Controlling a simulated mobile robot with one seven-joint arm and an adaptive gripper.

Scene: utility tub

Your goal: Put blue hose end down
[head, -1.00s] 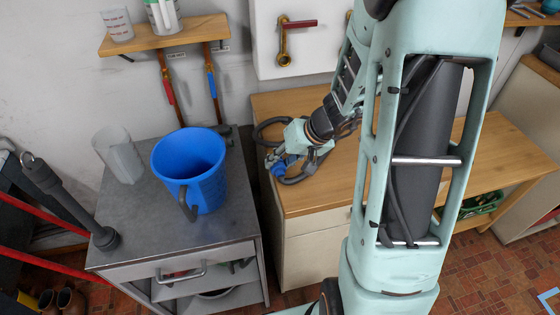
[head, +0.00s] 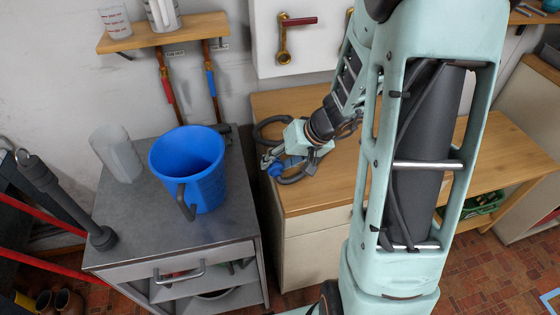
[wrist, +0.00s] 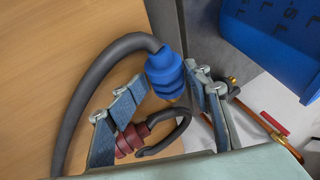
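The blue hose end (wrist: 165,72) sits at the end of a dark grey hose (wrist: 85,95). In the head view the blue end (head: 276,169) is at the left edge of the wooden worktop (head: 325,190). My gripper (wrist: 163,78) is open, with one finger on each side of the blue end. It also shows in the head view (head: 280,160), low over the worktop. A red hose end (wrist: 131,138) shows partly behind the left finger. Whether the blue end fully rests on the wood is hard to tell.
A blue bucket (head: 205,185) and a clear jug (head: 116,153) stand on the grey cabinet top (head: 135,215) to the left. A narrow gap separates the cabinet from the worktop. Red- and blue-marked pipes (head: 168,84) hang on the wall behind. The worktop's front is clear.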

